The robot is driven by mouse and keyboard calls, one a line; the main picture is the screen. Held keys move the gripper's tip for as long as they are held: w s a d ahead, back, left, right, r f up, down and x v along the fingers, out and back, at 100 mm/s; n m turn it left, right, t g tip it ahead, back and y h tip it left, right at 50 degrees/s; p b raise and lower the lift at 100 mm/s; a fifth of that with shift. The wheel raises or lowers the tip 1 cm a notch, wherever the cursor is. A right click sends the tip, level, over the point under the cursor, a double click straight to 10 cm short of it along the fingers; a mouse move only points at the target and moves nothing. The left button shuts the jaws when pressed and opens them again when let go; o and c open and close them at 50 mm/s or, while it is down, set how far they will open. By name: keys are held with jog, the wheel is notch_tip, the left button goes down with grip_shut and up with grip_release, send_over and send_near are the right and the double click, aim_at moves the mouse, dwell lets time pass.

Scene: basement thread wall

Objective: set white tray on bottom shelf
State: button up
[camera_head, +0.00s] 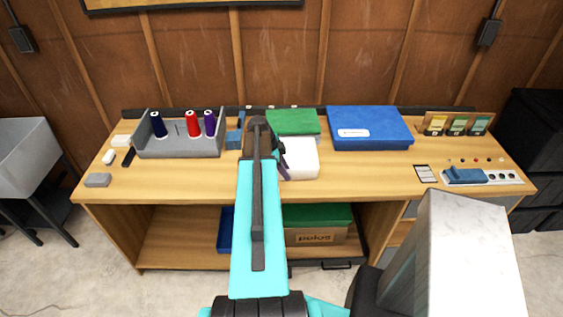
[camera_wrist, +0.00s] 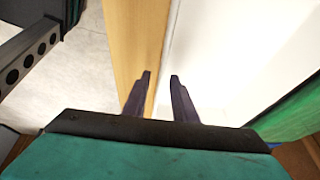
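The white tray (camera_head: 303,160) sits on the bench top near the middle, just in front of a green item. My arm hides its left part in the head view. In the wrist view its white surface (camera_wrist: 215,50) fills the right side, with an edge running beside the wood. My gripper (camera_wrist: 161,80) has its two dark fingers apart, the left over wood and the right over white, with the tray's edge between them. I cannot tell whether they touch it. The bottom shelf (camera_head: 175,240) lies under the bench, bare at its left.
On the shelf stand a blue bin (camera_head: 226,229) and a green-lidded box (camera_head: 318,218). On the bench are a grey thread tray (camera_head: 180,148), a green item (camera_head: 293,121), a blue case (camera_head: 368,127) and a blue-handled tool (camera_head: 467,175). A pale block (camera_head: 465,255) rises at front right.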

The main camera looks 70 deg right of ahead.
grip_shut()
jog(key=shift+r, duration=0.2)
dwell(0.4)
jog(key=shift+r+b, duration=1)
jog(key=shift+r, duration=0.4)
jog(key=w+a+r+b, duration=0.1)
jog(key=a+b, duration=0.5)
jog(key=a, duration=0.7)
jog(key=shift+a+r, duration=0.15)
jog(key=shift+a, duration=0.1)
jog(key=shift+w+b, duration=0.1)
jog(key=shift+b, duration=0.2)
jog(key=b, duration=0.4)
jog(key=shift+w+a, duration=0.1)
jog(key=shift+a, duration=0.3)
